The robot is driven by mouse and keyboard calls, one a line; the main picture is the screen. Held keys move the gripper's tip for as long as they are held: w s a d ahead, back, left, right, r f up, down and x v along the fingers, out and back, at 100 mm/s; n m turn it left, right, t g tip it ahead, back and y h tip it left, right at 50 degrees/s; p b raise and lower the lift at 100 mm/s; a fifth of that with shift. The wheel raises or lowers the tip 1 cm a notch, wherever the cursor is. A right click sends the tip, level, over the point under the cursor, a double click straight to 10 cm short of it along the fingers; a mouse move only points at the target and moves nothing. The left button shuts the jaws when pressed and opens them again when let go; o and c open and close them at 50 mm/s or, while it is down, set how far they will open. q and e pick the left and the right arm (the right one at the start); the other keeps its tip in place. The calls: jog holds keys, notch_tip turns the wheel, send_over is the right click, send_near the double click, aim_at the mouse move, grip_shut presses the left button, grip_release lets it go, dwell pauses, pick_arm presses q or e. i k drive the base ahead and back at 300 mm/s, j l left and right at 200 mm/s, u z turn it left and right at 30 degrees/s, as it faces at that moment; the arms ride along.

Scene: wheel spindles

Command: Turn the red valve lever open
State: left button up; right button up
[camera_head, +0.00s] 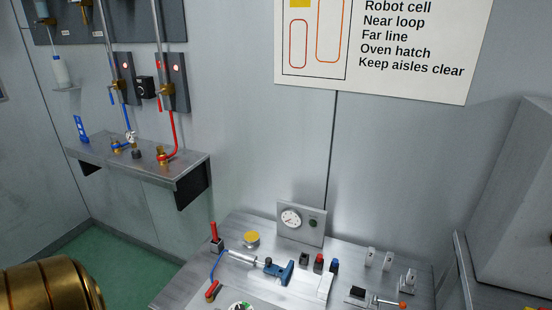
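On the steel wall shelf at left, a brass valve (161,154) sits at the foot of a red pipe (174,132), with a red lever-like part (167,158) beside it. Whether the valve is open or shut is too small to tell. On the bench below, an upright red-handled lever (213,231) stands on a small dark base, and a red handle (212,290) lies tilted by a blue hose. I cannot tell for certain which red part is the valve lever. Neither of my grippers is in view.
A blue pipe and brass valve (117,146) stand left of the red one on the shelf (190,166). The bench (185,285) also bears a gauge panel (301,223), a yellow button (251,238), a blue clamp-like tool (279,269) and switches. Green floor (128,262) is clear below the shelf.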

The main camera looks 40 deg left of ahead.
aim_at(209, 296)
jog(key=u, duration=1.95)
